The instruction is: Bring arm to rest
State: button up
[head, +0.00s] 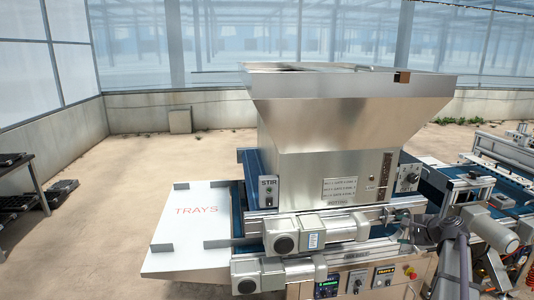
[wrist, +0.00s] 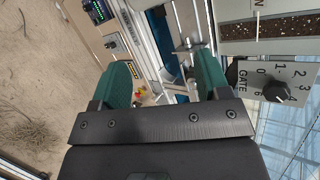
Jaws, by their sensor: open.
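My gripper (wrist: 165,75) shows in the wrist view with its two green fingers wide apart and nothing between them. Past the fingers are metal rails and part of the machine's front. In the head view my grey arm is at the lower right, in front of the seeder, with its end close to the gate dial (head: 408,178). The same GATE dial (wrist: 277,88) is right of the fingers in the wrist view, apart from them. The steel hopper (head: 345,110) fills the middle of the head view.
A white TRAYS shelf (head: 190,252) juts out left of the hopper, empty. A STIR switch box (head: 268,190) is on the hopper's left. Control panels (head: 328,286) line the lower front. A rack (head: 38,185) with dark trays stands far left. The floor between is clear.

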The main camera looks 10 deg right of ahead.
jog(key=s+a+f+n+g+h, duration=0.1)
jog(key=s+a+n, duration=0.5)
jog(key=a, duration=0.6)
jog(key=s+a+f+n+g+h, duration=0.1)
jog(key=s+a+f+n+g, duration=0.3)
jog(key=s+a, duration=0.5)
jog(key=s+a+f+n+g+h, duration=0.2)
jog(key=s+a+n+g, duration=0.4)
jog(key=a, duration=1.1)
jog(key=shift+s+f+n, duration=0.65)
jog(key=shift+f+n, duration=0.05)
jog(key=shift+n, duration=0.2)
